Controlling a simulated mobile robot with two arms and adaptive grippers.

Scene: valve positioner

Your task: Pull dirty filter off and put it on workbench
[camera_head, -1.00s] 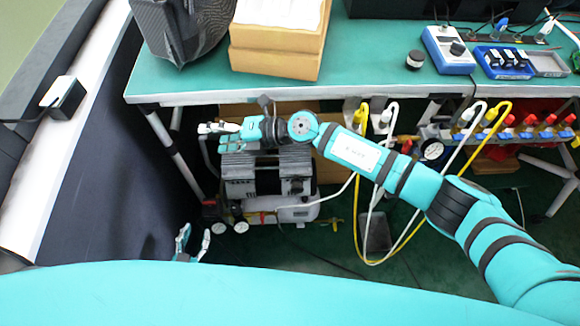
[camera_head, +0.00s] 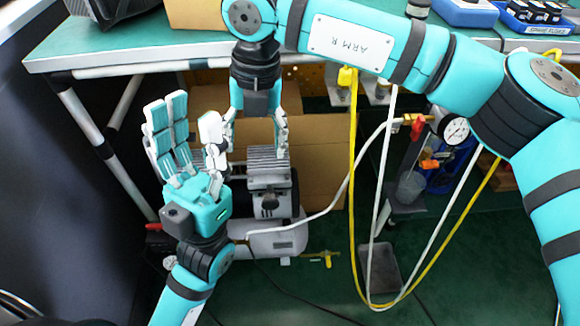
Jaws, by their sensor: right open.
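I cannot make out the dirty filter in this view; it may be hidden behind my grippers. The compressor (camera_head: 270,200), with a ribbed grey motor and a white tank, stands on the floor under the workbench (camera_head: 130,46). My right gripper (camera_head: 256,132) points down from above the bench edge, its fingers apart on either side of the compressor's ribbed top as seen here. My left gripper (camera_head: 192,116) points up in front of the compressor's left end, fingers spread. Its white thumb overlaps the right gripper's left finger in the picture; I cannot tell whether they touch. Neither gripper visibly holds anything.
Yellow and white hoses (camera_head: 352,200) hang to the right of the compressor. A pressure gauge (camera_head: 455,130) is further right. A cardboard box (camera_head: 318,150) stands behind the compressor.

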